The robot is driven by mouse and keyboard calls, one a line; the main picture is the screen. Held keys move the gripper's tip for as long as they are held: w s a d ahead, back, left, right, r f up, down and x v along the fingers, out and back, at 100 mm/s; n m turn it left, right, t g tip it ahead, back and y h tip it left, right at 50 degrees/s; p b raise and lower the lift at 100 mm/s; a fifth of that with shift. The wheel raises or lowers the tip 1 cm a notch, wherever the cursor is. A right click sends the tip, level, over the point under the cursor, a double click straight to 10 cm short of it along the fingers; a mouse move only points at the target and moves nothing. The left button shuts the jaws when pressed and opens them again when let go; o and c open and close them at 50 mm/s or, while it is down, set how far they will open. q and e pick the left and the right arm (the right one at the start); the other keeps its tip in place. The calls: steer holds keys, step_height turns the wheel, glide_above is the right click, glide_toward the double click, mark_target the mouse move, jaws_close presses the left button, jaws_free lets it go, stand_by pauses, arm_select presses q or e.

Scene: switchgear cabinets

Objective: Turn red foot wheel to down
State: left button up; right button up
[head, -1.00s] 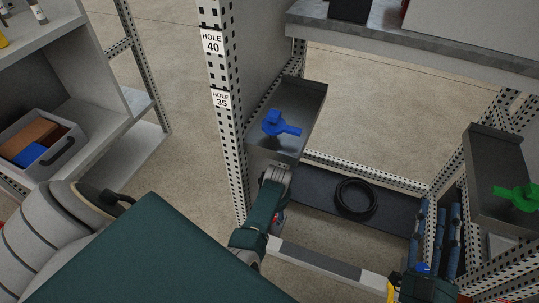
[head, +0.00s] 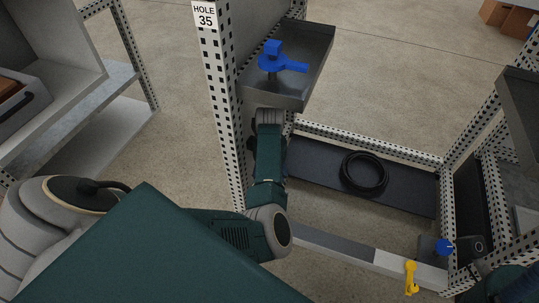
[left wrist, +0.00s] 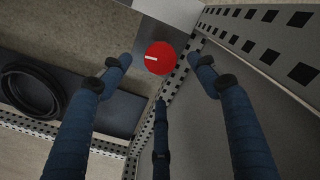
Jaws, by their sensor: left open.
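In the left wrist view the red foot wheel (left wrist: 160,58) is a round red disc with a short white mark lying nearly level across it. My left gripper (left wrist: 164,82) is open, with its blue-wrapped fingers spread to the left, right and below the wheel in the picture. No finger visibly touches the wheel; I cannot tell the depth gap. In the head view my left arm reaches beside the perforated post under the blue valve's tray, and its gripper and the red wheel are hidden there.
A blue valve handle (head: 273,62) sits on a metal tray (head: 316,57) above my left wrist. A black cable coil (head: 364,173) lies on the dark lower shelf. A perforated post (head: 216,105) stands close to my arm.

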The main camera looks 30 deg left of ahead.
arm_select(q)
step_height(320, 180, down, 7)
steer(key=b, duration=0.2)
steer(key=shift+r+b, duration=0.15)
steer(key=shift+b, duration=0.25)
steer(key=c, duration=1.2)
